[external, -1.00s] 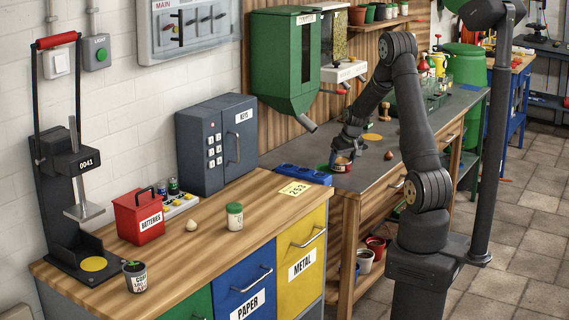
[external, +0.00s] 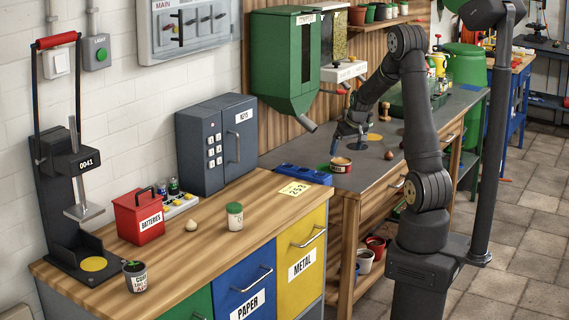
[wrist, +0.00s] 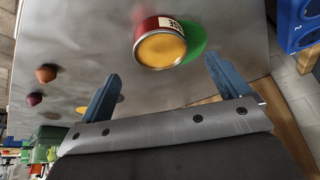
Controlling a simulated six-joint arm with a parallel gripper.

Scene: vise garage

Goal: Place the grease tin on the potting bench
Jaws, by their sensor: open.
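The grease tin (external: 341,165), red with a pale label and a yellow-orange top, stands upright on the grey top of the potting bench (external: 375,172), near its front end. In the wrist view the tin (wrist: 160,48) partly overlaps a flat green disc (wrist: 193,42). My gripper (external: 350,136) is above and behind the tin, apart from it. In the wrist view its two blue fingers (wrist: 162,70) are spread wide and empty, with the tin beyond their tips.
A brown knob-like item (external: 389,155) and an orange disc (external: 373,137) lie on the bench near my gripper. The green hopper's spout (external: 308,126) hangs to the left. A blue tray (external: 303,173) and a wooden counter (external: 200,245) are in front.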

